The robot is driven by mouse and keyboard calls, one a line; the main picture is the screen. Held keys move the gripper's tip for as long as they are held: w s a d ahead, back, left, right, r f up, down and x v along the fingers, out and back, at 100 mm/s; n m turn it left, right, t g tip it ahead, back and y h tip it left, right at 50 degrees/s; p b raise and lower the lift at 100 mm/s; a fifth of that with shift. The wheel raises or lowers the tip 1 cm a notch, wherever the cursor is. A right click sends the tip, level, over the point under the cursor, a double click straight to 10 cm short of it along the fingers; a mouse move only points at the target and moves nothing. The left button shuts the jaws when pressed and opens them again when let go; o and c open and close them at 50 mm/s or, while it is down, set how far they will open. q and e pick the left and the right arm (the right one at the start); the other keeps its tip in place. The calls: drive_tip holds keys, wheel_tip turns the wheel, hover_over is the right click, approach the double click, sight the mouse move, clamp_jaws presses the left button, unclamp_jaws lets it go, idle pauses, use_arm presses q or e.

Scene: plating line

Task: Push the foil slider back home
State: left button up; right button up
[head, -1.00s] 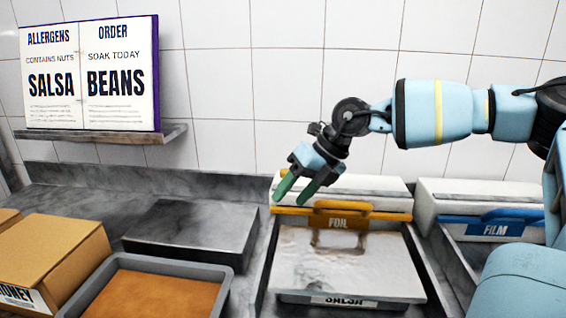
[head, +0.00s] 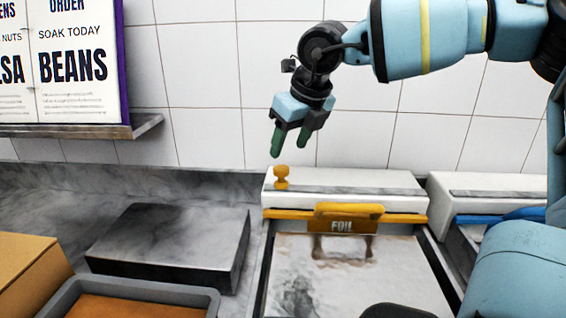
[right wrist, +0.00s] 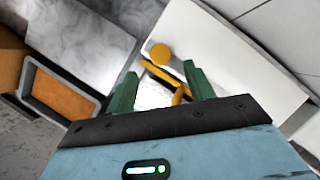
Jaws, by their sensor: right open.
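The foil slider (head: 282,177) is a small yellow knob standing upright at the left end of the white foil dispenser (head: 400,181). The dispenser has a yellow front bar with a FOIL label (head: 341,226). My right gripper (head: 289,150) is open and empty, its green fingers pointing down just above the slider, apart from it in the head view. In the right wrist view the slider's round top (right wrist: 160,53) shows between and beyond the fingertips (right wrist: 160,75). My left gripper is not in view.
A foil-covered tray (head: 390,265) lies in front of the dispenser. A blue-barred dispenser (head: 480,187) stands to the right. At left are a dark raised slab (head: 170,235), a grey pan (head: 205,295) with orange filling and a cardboard box (head: 30,270). A shelf (head: 140,127) holds a sign.

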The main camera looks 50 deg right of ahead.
sight(281, 168)
drive_tip(key=shift+x, duration=3.15)
drive_tip(key=shift+d, duration=0.1)
clamp_jaws()
